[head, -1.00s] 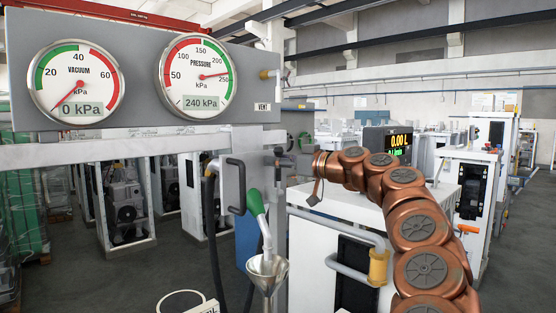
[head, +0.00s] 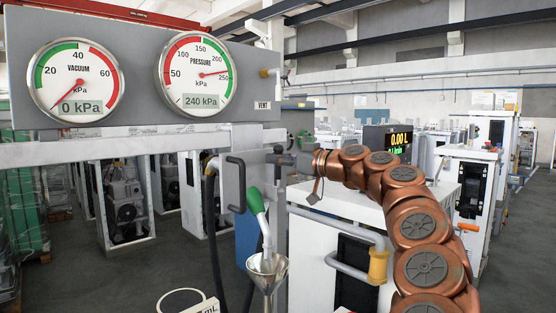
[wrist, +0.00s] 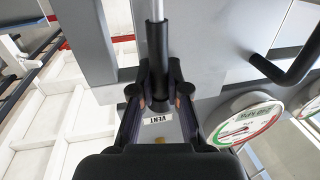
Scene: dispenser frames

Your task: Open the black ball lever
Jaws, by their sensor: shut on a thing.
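My gripper (head: 279,159) is in the middle of the head view, in front of the vertical post under the gauge panel. In the wrist view, my gripper (wrist: 158,84) is shut around the black end of a lever (wrist: 155,52). The lever's pale metal rod (wrist: 154,14) runs away from the fingers toward the top of that picture. The fingers cover part of the black end, so I cannot tell its full shape. In the head view the lever is too small and too covered to make out clearly.
The gauge panel (head: 142,32) stands above left, with a VENT label (head: 263,105). A black bent handle (head: 237,184) is just left of my gripper. A green-handled nozzle (head: 257,202) hangs over a metal funnel (head: 267,267) below. A white cabinet (head: 308,250) stands below right.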

